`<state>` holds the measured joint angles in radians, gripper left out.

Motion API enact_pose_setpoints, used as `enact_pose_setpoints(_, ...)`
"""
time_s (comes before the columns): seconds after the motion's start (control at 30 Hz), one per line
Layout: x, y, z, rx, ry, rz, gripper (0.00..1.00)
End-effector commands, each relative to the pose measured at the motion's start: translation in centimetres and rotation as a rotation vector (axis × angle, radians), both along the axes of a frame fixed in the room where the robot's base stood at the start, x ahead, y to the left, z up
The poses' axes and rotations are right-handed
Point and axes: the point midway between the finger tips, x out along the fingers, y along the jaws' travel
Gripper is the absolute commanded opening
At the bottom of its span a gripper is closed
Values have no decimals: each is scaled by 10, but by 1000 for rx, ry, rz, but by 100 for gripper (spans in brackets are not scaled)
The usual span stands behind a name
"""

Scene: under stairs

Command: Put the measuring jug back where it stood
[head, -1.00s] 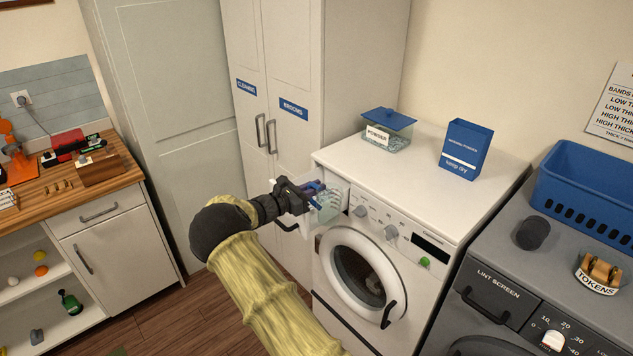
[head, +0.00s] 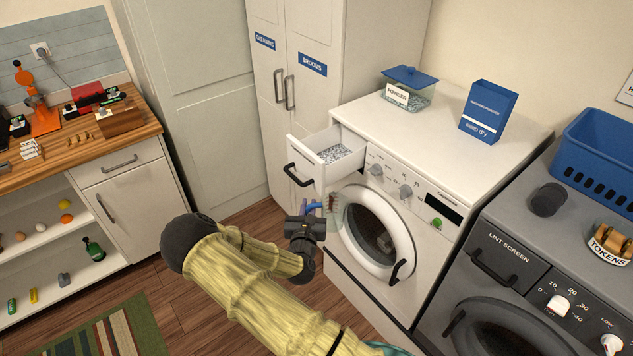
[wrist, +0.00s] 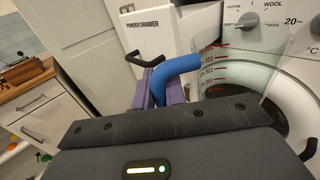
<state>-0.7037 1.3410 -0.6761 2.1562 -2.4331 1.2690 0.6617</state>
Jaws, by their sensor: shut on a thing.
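The measuring jug (wrist: 235,68) is clear with red markings and a blue handle (wrist: 178,72). My gripper (head: 318,207) is shut on that handle. In the head view the jug (head: 334,212) is partly hidden and hard to make out. It is held in the air in front of the washing machine (head: 345,275), beside its round door and below the open powder drawer (head: 302,165). Pale granules (head: 334,153) lie in the drawer. In the wrist view the drawer front (wrist: 150,38) is just behind the handle. I cannot tell whether the jug touches the machine.
A lidded glass powder box (head: 408,95) and a blue washing powder carton (head: 488,110) stand on the washing machine, with bare top around them. A grey machine (head: 500,255) with a blue basket (head: 600,150) stands at right. A wooden worktop (head: 60,150) is at left. A striped rug (head: 105,335) lies on the floor.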

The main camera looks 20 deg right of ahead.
Motion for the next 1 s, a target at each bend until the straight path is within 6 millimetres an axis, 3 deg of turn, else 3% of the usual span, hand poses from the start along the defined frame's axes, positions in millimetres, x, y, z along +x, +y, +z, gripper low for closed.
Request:
enact_pose_setpoints(0.2, -36, 22, -41, -7, 6, 217, 0)
enact_pose_setpoints(0.4, -63, 34, -64, -2, 2, 357, 0)
enact_pose_setpoints(1.0, -70, 40, -68, 4, -6, 399, 0)
